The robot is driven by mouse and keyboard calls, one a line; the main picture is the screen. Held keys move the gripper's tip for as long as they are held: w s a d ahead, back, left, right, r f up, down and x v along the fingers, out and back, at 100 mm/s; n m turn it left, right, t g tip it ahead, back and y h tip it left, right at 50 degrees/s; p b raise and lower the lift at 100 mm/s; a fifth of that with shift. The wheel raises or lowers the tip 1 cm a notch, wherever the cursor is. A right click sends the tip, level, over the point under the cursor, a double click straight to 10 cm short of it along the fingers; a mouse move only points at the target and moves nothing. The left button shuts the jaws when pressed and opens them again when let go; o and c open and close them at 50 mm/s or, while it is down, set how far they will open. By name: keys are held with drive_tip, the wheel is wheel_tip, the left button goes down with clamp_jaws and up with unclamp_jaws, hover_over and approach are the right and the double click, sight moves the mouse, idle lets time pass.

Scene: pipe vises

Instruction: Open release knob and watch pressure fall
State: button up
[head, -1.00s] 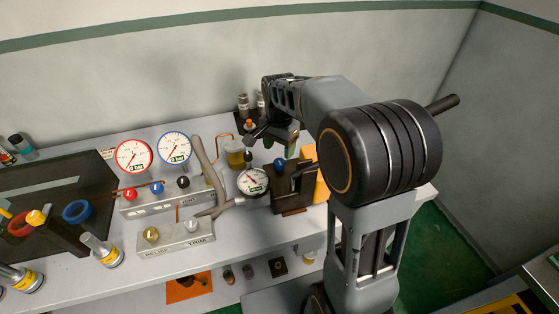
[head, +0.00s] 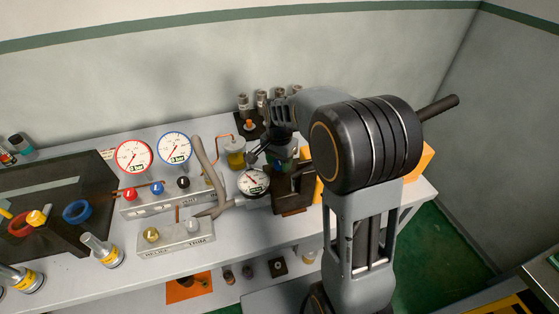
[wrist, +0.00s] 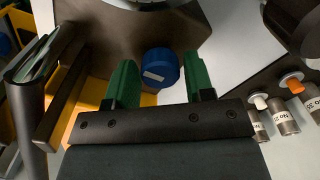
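A blue knob (wrist: 160,68) with a white mark shows in the wrist view, on a dark body (head: 292,195) that stands beside a white dial gauge (head: 253,182). My gripper (wrist: 157,75) is open, with one green finger on each side of the knob and visible gaps to both. In the head view my gripper (head: 280,155) is over the dark body and largely hides the knob. A red-rimmed gauge (head: 134,156) and a blue-rimmed gauge (head: 174,147) stand to the left; their readings are too small to be sure of.
A grey block (head: 165,196) carries red, blue and black knobs. A lower block (head: 175,237) carries gold and silver knobs. A grey hose (head: 205,160) runs near the gauges. A yellowish jar (head: 235,155) and several labelled cylinders (head: 262,100) stand behind my gripper.

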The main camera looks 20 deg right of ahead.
drive_tip(key=c, duration=0.6)
drive_tip(key=shift+n, duration=0.3)
drive_tip(key=n, duration=1.1)
drive_tip(key=shift+n, duration=1.8)
